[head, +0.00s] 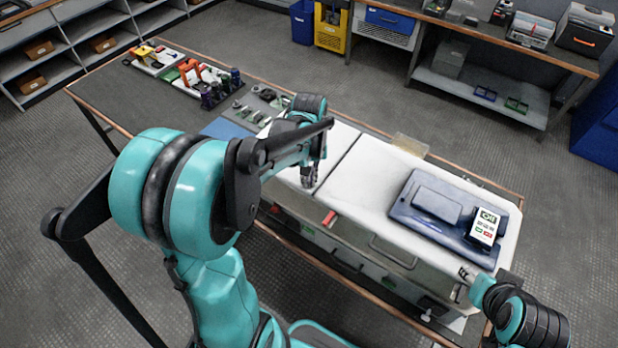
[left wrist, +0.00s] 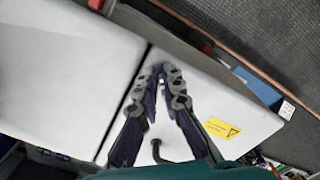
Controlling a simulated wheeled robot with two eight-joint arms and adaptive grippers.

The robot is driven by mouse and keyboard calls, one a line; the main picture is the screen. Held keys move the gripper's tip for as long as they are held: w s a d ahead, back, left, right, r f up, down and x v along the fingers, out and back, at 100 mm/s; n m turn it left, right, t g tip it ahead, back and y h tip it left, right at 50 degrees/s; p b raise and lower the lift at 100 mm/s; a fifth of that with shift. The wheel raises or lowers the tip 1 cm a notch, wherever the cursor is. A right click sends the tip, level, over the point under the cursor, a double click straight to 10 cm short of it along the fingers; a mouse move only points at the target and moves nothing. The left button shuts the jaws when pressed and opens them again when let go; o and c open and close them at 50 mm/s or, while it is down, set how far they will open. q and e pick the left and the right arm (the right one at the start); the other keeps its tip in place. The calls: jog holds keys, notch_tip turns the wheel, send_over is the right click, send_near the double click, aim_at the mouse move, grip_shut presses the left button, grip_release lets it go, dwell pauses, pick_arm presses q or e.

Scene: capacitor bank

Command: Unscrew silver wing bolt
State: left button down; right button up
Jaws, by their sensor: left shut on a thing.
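My left gripper (head: 309,178) reaches down onto the white top of the capacitor bank cabinet (head: 345,190), beside the dark seam between its two lids. In the left wrist view the fingers of this gripper (left wrist: 163,72) come together at their tips, right at the seam. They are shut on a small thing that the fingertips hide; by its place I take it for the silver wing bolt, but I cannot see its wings. My right gripper (head: 466,273) is small and low at the cabinet's front right corner; its jaws are too small to read.
A dark blue panel (head: 408,205) with a white-faced meter (head: 485,228) lies on the right lid. A yellow warning label (left wrist: 222,127) is on one lid. Tools and coloured holders (head: 192,75) stand on the bench's far left. Bare bench (head: 115,100) shows at the left.

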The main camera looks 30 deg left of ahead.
aim_at(309, 180)
pick_arm(q)
jog(key=shift+w+a, duration=0.1)
jog(key=c, duration=1.6)
grip_release()
jog(key=shift+c, duration=0.2)
jog(key=shift+w+f, duration=0.1)
jog(key=shift+w, duration=0.05)
jog(key=shift+r, duration=0.2)
notch_tip(309, 180, up, 12)
jog(key=shift+f, duration=0.2)
